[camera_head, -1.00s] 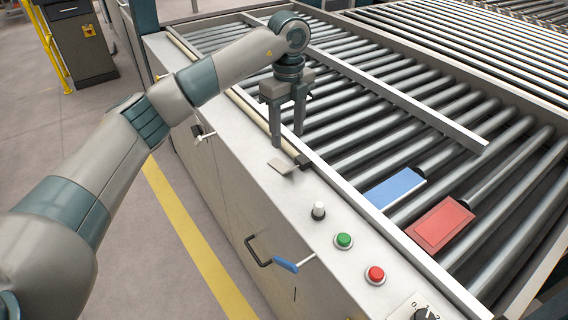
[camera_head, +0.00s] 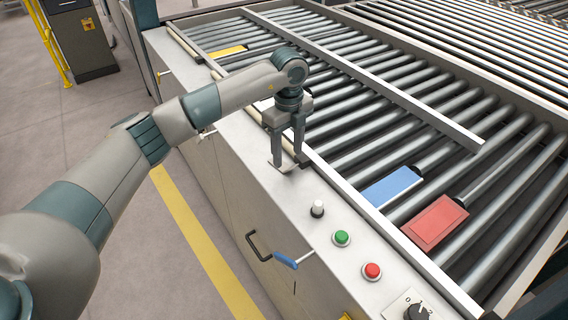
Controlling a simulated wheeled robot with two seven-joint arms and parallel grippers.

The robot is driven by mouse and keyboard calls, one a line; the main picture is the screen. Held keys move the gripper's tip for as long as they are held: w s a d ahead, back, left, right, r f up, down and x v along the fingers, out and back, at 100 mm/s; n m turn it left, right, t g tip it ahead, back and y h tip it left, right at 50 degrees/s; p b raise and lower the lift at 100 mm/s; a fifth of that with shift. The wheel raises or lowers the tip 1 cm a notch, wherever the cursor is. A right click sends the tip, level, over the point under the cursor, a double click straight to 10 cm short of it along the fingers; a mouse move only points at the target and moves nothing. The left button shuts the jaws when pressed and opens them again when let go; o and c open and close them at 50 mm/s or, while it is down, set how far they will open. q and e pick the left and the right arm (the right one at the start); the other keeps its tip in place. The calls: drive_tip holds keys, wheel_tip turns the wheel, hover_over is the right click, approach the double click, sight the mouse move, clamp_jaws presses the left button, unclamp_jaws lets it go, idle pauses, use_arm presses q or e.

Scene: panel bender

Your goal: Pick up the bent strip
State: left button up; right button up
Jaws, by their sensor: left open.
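The bent strip (camera_head: 286,168) is a small pale grey metal piece on the light top of the machine's front ledge, left of the buttons. My left gripper (camera_head: 287,161) points down with its two fingers apart, one on each side of the strip as seen from the head. The fingers cover part of the strip, and I cannot tell whether they touch it. My right gripper is not in the view.
A white-topped knob (camera_head: 317,208), a green button (camera_head: 342,237), a red button (camera_head: 372,271) and a rotary switch (camera_head: 417,311) line the ledge (camera_head: 330,262). Blue (camera_head: 392,187), red (camera_head: 435,222) and yellow (camera_head: 226,52) plates lie on the rollers behind.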

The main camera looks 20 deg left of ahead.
sight(288, 168)
use_arm(q)
drive_tip(key=f, duration=0.1)
drive_tip(key=f+p, duration=0.1)
drive_tip(key=shift+s+d+f+p, duration=0.1)
drive_tip(key=shift+s+f+p, duration=0.2)
drive_tip(key=shift+f, duration=0.65)
drive_tip(key=c, duration=1.2)
